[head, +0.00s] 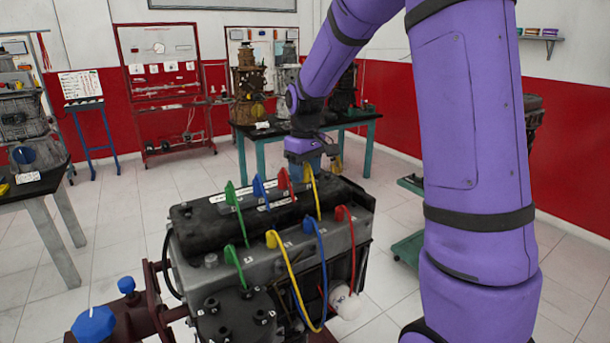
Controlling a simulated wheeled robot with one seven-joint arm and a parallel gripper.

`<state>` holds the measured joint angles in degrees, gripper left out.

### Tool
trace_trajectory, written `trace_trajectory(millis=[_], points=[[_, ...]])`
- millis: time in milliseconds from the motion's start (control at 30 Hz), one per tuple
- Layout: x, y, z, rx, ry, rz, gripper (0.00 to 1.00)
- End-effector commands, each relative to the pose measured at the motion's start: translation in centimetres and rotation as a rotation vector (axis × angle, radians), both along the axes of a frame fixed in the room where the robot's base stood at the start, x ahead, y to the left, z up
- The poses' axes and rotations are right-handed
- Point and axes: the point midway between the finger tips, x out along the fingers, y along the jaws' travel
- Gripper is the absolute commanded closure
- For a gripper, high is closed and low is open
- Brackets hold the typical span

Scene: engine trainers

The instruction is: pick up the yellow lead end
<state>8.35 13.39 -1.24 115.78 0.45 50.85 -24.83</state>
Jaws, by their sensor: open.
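A yellow lead end (310,170) stands at the right end of the far row on top of the engine block (200,258), beside red, blue and green lead ends. A second yellow lead end (272,240) sits in the near row, and its lead loops down the front of the block. My gripper (311,163) is above the far row, close to the far yellow and red lead ends. It is open. The fingertips are small and partly hidden in this view, so I cannot tell whether they touch the yellow end.
Near-row green (232,255), blue (308,226) and red (344,213) lead ends stand close together. A white ball-like part (345,302) is at the block's lower right. A teal-legged table (255,131) stands behind. Open tiled floor lies to the left.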

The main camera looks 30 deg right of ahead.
Motion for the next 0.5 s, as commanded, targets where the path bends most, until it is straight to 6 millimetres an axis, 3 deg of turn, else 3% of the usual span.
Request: trace_trajectory(millis=[33, 267, 500], points=[[0.0, 0.0, 0.01, 0.0, 0.0, 0.0, 0.46], [0.01, 0.0, 0.03, 0.0, 0.0, 0.0, 0.99], [0.01, -0.01, 0.04, 0.0, 0.0, 0.0, 1.0]])
